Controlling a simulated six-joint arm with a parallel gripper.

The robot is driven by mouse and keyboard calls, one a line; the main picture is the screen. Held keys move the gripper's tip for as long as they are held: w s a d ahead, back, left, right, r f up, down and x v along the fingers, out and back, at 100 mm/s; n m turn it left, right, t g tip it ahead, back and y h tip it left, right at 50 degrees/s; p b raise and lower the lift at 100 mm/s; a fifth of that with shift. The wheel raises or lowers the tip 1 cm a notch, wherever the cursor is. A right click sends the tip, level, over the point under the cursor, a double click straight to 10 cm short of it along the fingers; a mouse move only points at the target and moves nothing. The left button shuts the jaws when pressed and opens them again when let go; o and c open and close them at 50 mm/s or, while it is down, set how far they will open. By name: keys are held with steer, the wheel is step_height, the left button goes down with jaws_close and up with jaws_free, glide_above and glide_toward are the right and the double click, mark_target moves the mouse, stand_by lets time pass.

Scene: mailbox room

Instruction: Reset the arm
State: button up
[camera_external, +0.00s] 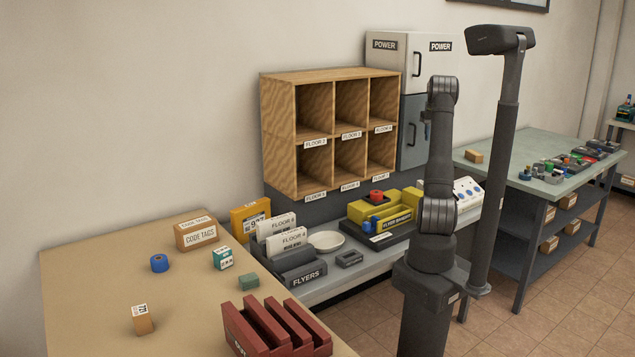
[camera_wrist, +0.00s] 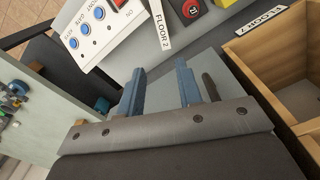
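My gripper (camera_wrist: 158,82) shows in the wrist view with its two blue-grey fingers apart and nothing between them. Plain grey surface lies beyond the fingertips. In the outside view my arm (camera_external: 439,155) stands upright and folded in front of the bench. The gripper end there is mostly hidden behind the arm links.
The wooden pigeonhole shelf (camera_external: 279,142) stands against the wall; its edge is close on the right in the wrist view (camera_wrist: 247,52). A white panel with blue buttons (camera_wrist: 92,40) is at upper left there. A tan table (camera_external: 90,290) holds boxes, blue tape and a red rack.

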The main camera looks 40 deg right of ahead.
step_height(320, 180, up, 12)
steer(key=a+r+m, duration=0.1)
steer(key=a, duration=0.5)
steer(key=shift+s+m, duration=0.25)
steer(key=shift+m, duration=0.15)
